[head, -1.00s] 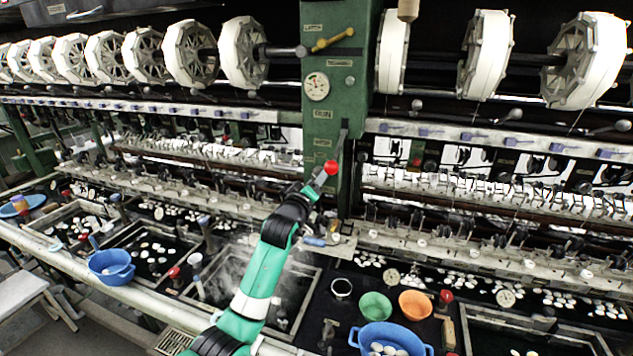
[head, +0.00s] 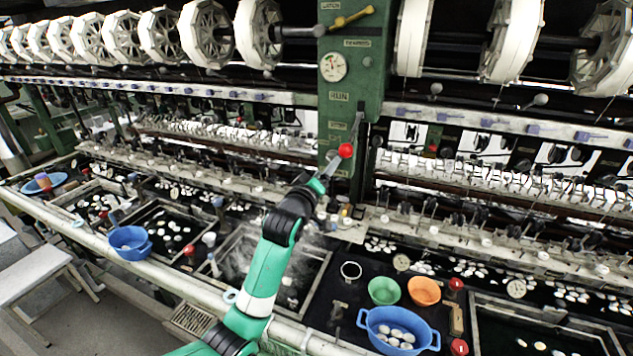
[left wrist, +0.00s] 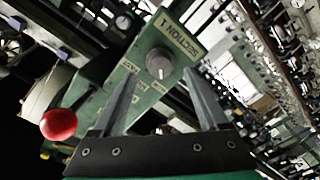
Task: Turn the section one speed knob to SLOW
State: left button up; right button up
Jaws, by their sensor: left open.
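The section one speed knob (left wrist: 159,63) is a round grey knob on a green panel beside a "SECTION 1" label (left wrist: 180,36), seen in the left wrist view. Smaller labels sit on the panel near it, their words too small to read surely. My left gripper (left wrist: 160,76) is open, its two grey fingers pointing at the panel with the knob between their tips in the picture. I cannot tell whether they touch it. In the head view my left gripper (head: 322,182) is at the lower part of the green post (head: 346,100); the knob cannot be made out there. My right gripper is not in view.
A lever with a red ball (head: 345,151) stands close to my left gripper; the ball also shows in the left wrist view (left wrist: 58,124). Below are a blue basin (head: 399,318), a green bowl (head: 384,291) and an orange bowl (head: 424,290). White reels line the top.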

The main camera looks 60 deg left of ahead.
pick_arm(q)
jog(key=p+v, duration=0.2)
jog(key=v, duration=0.5)
jog(key=shift+p, duration=0.4)
